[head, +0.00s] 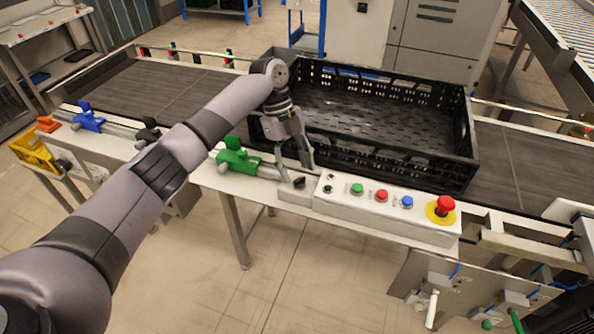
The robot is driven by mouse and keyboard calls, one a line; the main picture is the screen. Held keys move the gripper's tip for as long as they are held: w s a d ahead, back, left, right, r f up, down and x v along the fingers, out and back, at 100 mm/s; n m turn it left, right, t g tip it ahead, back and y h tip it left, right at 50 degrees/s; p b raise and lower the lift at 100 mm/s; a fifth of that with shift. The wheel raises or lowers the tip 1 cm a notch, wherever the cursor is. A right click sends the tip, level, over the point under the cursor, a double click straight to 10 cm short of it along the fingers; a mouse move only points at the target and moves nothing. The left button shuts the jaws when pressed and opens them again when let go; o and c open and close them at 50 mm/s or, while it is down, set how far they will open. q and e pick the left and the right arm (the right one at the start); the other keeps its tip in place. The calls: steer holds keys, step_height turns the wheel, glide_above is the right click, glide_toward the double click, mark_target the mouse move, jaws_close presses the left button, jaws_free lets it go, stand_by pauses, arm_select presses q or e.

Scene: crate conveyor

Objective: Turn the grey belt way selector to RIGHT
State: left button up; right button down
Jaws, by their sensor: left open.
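A control box (385,220) stands on the near edge of the conveyor. On a small lower block at its left end sits a dark grey knob (299,183), which looks like the belt way selector. Its pointing direction is too small to read. My left gripper (297,171) points down just above and behind this knob. Its two fingers are spread, open and empty. I cannot tell whether a fingertip touches the knob. My right gripper is not in view.
The control box carries small dark switches (328,189), a green button (357,189), a red one (381,195), a blue one (407,202) and a red emergency stop (445,204). A black crate (400,165) stands on the belt behind. A green clamp (238,158) is left of the knob.

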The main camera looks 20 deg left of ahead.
arm_select(q)
steer(key=v, duration=1)
